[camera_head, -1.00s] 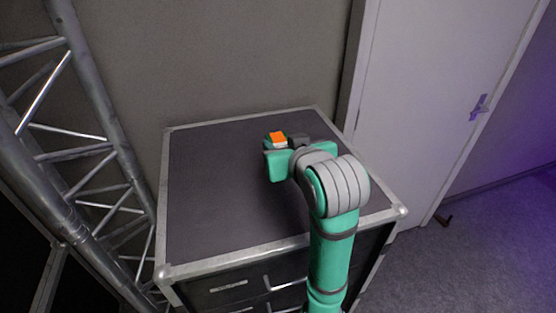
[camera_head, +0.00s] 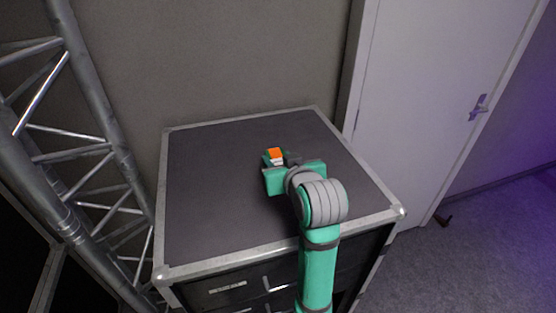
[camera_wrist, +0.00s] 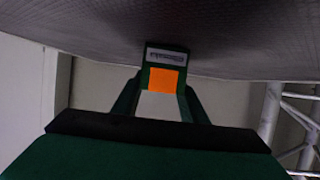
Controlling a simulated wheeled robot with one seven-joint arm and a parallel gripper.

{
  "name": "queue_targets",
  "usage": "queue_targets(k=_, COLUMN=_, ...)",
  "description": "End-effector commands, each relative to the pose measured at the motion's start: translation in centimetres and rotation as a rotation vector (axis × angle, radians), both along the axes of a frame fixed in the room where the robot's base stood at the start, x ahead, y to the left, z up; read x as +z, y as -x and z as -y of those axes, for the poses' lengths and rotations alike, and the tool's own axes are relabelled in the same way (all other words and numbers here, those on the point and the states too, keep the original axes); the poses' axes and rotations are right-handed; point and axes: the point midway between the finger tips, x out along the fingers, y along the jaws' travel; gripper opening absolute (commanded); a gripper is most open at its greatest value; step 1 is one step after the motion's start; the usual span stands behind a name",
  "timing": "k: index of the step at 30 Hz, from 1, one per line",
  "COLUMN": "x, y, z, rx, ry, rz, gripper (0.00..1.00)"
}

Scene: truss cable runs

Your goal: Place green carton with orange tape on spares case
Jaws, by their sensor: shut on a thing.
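The green carton with orange tape (camera_head: 275,153) is at the tip of my gripper (camera_head: 279,161), over the middle of the spares case (camera_head: 215,190). In the wrist view the carton (camera_wrist: 167,78) shows its orange patch and a pale label, and sits between the two fingers of my gripper (camera_wrist: 160,100). My gripper is shut on it. The dark top of the case (camera_wrist: 240,35) also shows in the wrist view, close to the carton. I cannot tell whether the carton touches it. My arm hides part of the case's right side.
The case top is otherwise bare, with a metal rim and drawers in front. A metal truss (camera_head: 100,110) stands close on the left. A wall (camera_head: 210,60) is behind, and a pale door (camera_head: 430,80) is on the right.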

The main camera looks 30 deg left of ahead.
Motion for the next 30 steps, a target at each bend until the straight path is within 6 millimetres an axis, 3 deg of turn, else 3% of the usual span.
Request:
queue_targets(k=5, x=-0.3, y=0.0, z=0.0, rx=0.000, ry=-0.001, rz=0.001, gripper=0.11)
queue_targets(k=6, x=-0.3, y=0.0, z=-0.1, rx=0.001, ry=-0.001, rz=0.000, gripper=0.44)
queue_targets(k=8, x=-0.3, y=0.1, z=-0.1, rx=0.002, ry=-0.001, rz=0.001, gripper=0.58)
queue_targets(k=20, x=0.2, y=0.1, z=-0.1, rx=0.002, ry=-0.001, rz=0.001, gripper=0.58)
queue_targets(k=30, x=2.5, y=3.6, z=4.2, rx=-0.001, ry=-0.002, rz=0.004, gripper=0.58)
